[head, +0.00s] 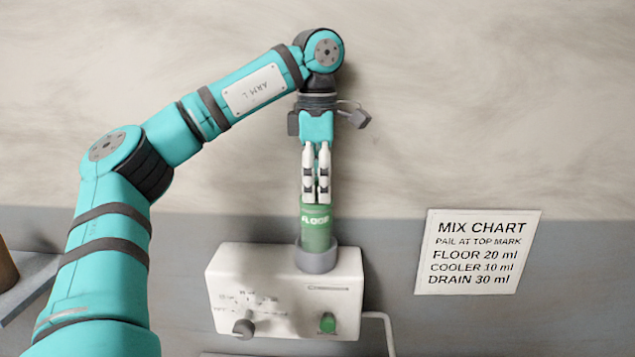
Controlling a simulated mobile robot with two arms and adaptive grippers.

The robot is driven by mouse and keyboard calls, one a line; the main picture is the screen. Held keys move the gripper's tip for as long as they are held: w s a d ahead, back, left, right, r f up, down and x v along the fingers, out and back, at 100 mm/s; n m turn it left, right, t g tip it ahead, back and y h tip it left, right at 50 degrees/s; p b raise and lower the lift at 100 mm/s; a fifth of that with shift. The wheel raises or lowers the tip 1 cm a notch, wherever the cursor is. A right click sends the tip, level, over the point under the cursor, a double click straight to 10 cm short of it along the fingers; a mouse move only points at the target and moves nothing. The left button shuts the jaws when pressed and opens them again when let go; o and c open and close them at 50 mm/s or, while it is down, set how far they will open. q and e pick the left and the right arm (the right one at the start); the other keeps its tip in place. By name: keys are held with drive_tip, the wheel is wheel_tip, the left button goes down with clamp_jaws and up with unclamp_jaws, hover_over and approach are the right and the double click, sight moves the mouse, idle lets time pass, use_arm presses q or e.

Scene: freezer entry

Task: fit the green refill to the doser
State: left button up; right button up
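The green refill (316,235) is a translucent green bottle with the word FLOOR on it. It stands upright with its lower end inside the grey round collar (316,260) on top of the doser. The doser (225,268) is a white box against the wall, with a dial knob and a green button on its front. My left gripper (316,196) points down right at the refill's top, its fingers close together. I cannot tell whether the fingers grip the refill's top or only touch it. My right gripper is not in view.
A white mix chart (477,252) hangs on the wall to the right, listing floor 20 ml, cooler 10 ml and drain 30 ml. A white cable (385,325) runs from the doser's right side. A grey shelf (25,292) with a brown object shows at the left edge.

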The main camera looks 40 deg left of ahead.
use_arm(q)
wheel_tip(320, 180, up, 10)
drive_tip(key=shift+d+r, duration=0.1)
drive_tip(key=shift+r, duration=0.9)
